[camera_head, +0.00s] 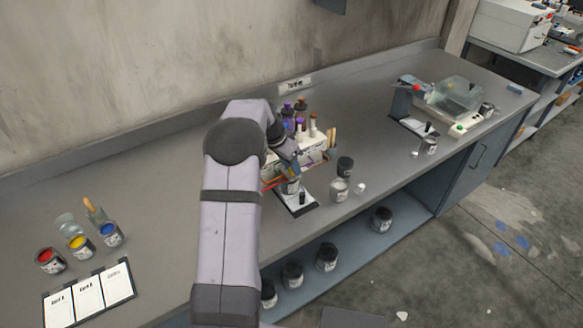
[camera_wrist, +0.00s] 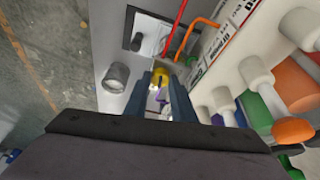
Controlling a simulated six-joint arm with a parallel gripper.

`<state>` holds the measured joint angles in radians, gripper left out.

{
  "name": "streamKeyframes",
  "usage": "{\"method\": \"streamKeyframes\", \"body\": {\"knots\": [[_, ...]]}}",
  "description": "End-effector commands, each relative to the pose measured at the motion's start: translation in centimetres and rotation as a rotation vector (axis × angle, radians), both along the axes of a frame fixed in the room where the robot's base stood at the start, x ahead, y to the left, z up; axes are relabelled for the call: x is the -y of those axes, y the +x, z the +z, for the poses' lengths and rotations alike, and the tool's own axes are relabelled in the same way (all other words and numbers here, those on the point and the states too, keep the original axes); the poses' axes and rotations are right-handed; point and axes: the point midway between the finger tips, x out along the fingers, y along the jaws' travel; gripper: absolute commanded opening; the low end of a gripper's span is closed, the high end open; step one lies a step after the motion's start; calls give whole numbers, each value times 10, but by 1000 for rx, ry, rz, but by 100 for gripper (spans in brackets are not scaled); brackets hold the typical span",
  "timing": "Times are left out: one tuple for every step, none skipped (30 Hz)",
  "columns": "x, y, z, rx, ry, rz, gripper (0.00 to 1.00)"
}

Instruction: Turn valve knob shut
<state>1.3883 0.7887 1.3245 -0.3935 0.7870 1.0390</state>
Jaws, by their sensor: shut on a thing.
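My gripper (camera_head: 287,158) reaches down at the white bottle rack in the middle of the bench in the head view. Its two blue-grey fingers also show in the wrist view (camera_wrist: 160,90). They are closed around a small yellow piece (camera_wrist: 160,76), which appears to be the valve knob. The fingers and wrist hide most of it, and I cannot read its turn angle. A red tube (camera_wrist: 176,25) and an orange tube (camera_wrist: 192,32) run close beyond the fingertips. In the head view the arm hides the knob.
The rack (camera_head: 313,152) holds several bottles with purple, brown and white tops. Two cans stand to the right. Paint pots (camera_head: 78,243) and cards (camera_head: 88,293) lie left.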

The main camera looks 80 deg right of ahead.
Motion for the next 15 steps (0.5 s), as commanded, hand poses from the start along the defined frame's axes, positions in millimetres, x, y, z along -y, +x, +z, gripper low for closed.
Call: {"method": "streamKeyframes", "body": {"knots": [[1, 1, -5, 0, -3, -33, 0], [2, 1, -5, 0, -3, -59, 0], [2, 2, -4, -2, -4, -92, 0], [2, 2, -4, -1, -4, -115, 0], [2, 2, -3, -2, -4, -135, 0], [2, 2, -2, -2, -4, -157, 0], [2, 2, -2, -2, -4, -172, 0], [2, 2, -1, -1, -3, -180, 0], [1, 1, -1, -1, -3, -188, 0], [1, 1, 0, -2, -2, -191, 0], [1, 1, 0, -2, -3, -192, 0], [1, 1, 0, -2, -3, -192, 0], [1, 1, 0, -1, -2, -192, 0], [1, 1, 0, -1, -2, -192, 0], [1, 1, 0, -1, -2, -192, 0]]}}
